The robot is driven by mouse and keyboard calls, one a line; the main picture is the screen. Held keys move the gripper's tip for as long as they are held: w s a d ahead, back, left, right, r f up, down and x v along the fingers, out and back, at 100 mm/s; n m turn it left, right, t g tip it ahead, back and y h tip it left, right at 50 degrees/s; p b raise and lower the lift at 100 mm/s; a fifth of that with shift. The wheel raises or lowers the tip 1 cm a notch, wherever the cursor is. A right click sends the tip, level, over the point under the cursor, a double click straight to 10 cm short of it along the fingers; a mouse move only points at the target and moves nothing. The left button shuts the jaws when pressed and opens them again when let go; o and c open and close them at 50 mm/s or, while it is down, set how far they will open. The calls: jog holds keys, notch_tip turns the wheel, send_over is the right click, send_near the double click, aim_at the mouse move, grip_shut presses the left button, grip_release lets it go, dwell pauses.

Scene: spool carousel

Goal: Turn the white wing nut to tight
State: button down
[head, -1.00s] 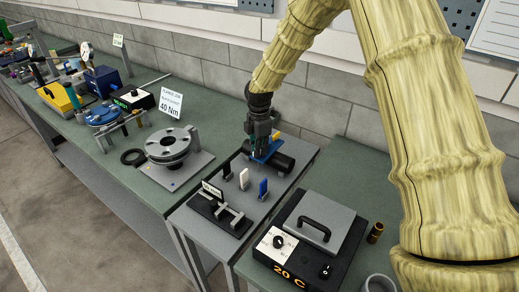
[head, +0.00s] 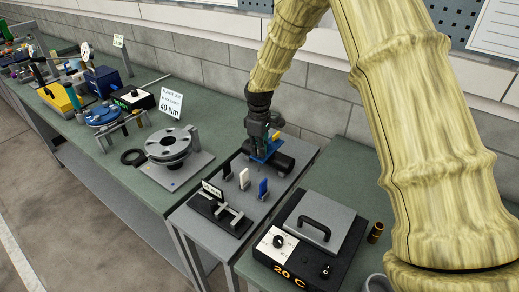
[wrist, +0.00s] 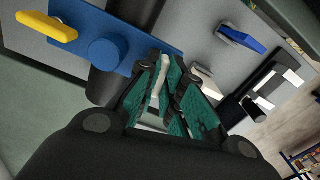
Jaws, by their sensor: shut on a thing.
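The white wing nut (wrist: 158,82) is a pale, narrow bar at one end of a blue plate (wrist: 75,38). In the wrist view it stands between the green-padded fingers of my gripper (wrist: 165,92), which is shut on it. The nut's lower part is hidden by the fingers. In the head view my gripper (head: 257,153) points down at the near end of the blue plate (head: 272,152), and the nut is hidden there. A yellow wing nut (wrist: 47,26) sits at the plate's other end, with a round blue knob (wrist: 104,52) between them.
A white upright tab (head: 244,178) and a blue upright tab (head: 263,188) stand close in front of my gripper. A black fixture (head: 220,212) is at the bench's front. A black cylinder (head: 286,163) lies under the blue plate. A flanged disc (head: 168,145) is to the left.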

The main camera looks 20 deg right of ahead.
jog(key=shift+w+r+m, duration=0.25)
jog(key=shift+m, duration=0.85)
jog(key=c, duration=1.6)
grip_release()
jog(key=shift+a, duration=0.1)
jog(key=shift+o, duration=0.2)
jog(key=shift+f, duration=0.15)
jog(key=shift+s, duration=0.1)
notch_tip(320, 180, up, 12)
